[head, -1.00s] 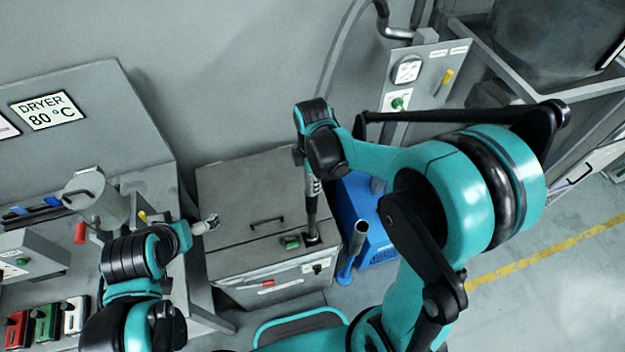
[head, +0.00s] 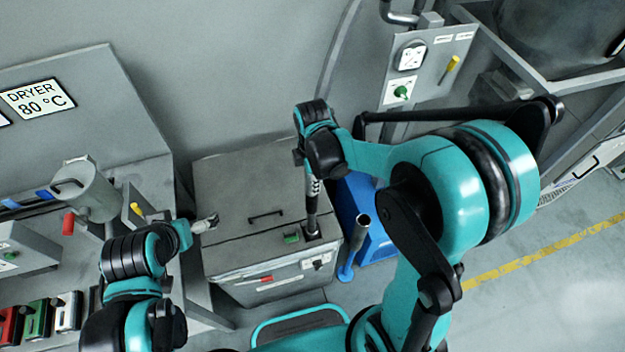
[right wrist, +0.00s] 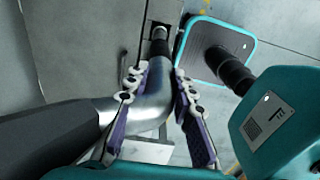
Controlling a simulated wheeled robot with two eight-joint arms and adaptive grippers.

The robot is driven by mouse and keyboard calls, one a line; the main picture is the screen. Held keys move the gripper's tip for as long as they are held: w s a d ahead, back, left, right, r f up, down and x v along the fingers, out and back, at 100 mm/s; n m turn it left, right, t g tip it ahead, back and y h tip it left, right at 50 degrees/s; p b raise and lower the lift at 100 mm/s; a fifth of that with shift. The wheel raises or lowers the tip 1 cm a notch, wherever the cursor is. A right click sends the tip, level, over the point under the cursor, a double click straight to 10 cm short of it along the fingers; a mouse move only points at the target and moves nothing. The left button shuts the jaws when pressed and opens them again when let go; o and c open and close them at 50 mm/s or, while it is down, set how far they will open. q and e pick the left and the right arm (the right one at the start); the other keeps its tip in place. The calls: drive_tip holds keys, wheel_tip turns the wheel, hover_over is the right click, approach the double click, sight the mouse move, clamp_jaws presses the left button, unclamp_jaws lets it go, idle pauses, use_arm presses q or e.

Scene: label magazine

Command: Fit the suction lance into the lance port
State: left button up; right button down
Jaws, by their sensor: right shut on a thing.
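My right gripper (head: 313,186) is above the front right of a grey lidded box (head: 245,195) and is shut on the suction lance (head: 311,207). In the right wrist view the lance is a bent silver pipe (right wrist: 153,105) between the two finger pads (right wrist: 157,110), with a dark sleeve toward its far end. The lance points down at the dark lance port (head: 322,231) in the box top. Its end is at the port; I cannot tell how deep it sits.
A blue stand (head: 376,242) with an upright metal tube (head: 355,245) is just right of the box. A bench with a metal canister (head: 88,195) and coloured blocks (head: 40,318) is at left. A control panel (head: 425,70) stands behind. Floor at right is open.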

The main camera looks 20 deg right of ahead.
drive_tip(key=shift+f+b, duration=1.4)
drive_tip(key=shift+f, duration=0.4)
drive_tip(key=c, duration=1.2)
unclamp_jaws()
drive_tip(key=shift+r, duration=0.15)
wheel_tip(320, 180, up, 12)
drive_tip(key=shift+f, duration=0.1)
